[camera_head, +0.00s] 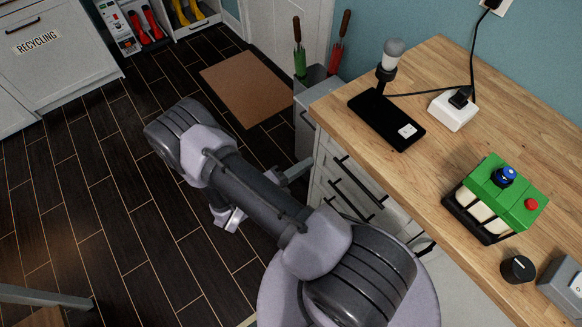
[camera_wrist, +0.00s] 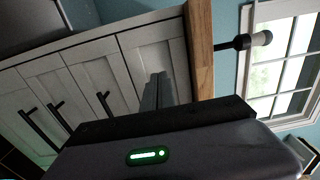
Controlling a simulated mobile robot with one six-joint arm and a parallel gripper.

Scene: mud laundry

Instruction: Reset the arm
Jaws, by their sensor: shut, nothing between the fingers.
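My arm crosses the middle of the head view, bent above the dark floor beside the wooden counter (camera_head: 455,95). My gripper (camera_wrist: 158,80) is in the wrist view, its fingers together with nothing held. It points toward the white cabinet fronts with dark handles, which lie tilted in that view. A green light shows on the gripper's body. In the head view my arm hides much of the gripper. The cabinet drawers (camera_head: 345,185) stand just right of the arm there. I cannot tell the exact gap between fingers and cabinet.
The counter holds a black plate with a lamp-like stalk (camera_head: 390,118), a white power block (camera_head: 453,108), a green box with buttons (camera_head: 505,190) and a dark knob (camera_head: 517,269). A grey bin (camera_head: 304,125) with tools stands beside a brown mat (camera_head: 248,88).

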